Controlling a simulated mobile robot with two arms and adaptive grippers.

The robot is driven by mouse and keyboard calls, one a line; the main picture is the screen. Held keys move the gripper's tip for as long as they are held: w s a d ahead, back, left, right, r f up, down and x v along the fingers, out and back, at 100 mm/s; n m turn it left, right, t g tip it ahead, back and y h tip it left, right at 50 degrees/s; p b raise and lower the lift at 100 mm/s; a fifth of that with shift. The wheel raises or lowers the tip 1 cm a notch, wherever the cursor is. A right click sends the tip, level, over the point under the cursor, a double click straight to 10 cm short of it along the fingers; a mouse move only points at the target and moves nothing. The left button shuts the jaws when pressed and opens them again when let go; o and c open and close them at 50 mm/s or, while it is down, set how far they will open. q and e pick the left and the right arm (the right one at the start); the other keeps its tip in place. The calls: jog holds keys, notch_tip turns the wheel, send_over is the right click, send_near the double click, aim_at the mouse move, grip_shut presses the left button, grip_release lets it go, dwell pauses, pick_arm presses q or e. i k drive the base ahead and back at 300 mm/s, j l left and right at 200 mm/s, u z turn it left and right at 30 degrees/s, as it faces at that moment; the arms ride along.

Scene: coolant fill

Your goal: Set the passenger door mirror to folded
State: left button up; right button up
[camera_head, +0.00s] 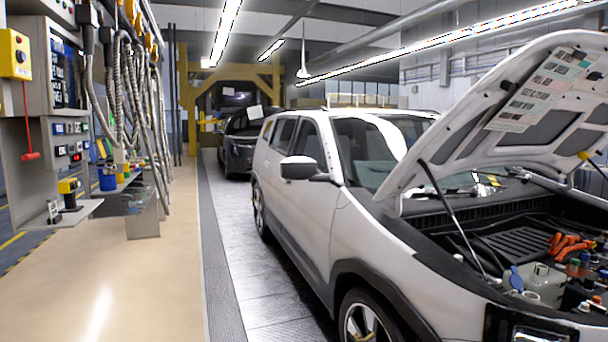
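A white car (300,215) stands at centre and right with its hood (545,90) raised. One door mirror (299,168) with a white cap shows on the car's near side, at the front of the side window. It sticks out from the door on a dark arm. I cannot tell from this view whether it is the passenger door mirror. The mirror on the car's far side is hidden. Neither of my grippers is in view.
A tan floor aisle (150,265) runs clear along the left of the car, beside a dark strip (215,255). A workstation with hanging hoses (125,95) and a shelf (140,210) stands at the left. A dark car (240,140) is behind.

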aim_at(294, 168)
jog(key=i+u, duration=0.45)
jog(key=i, duration=0.95)
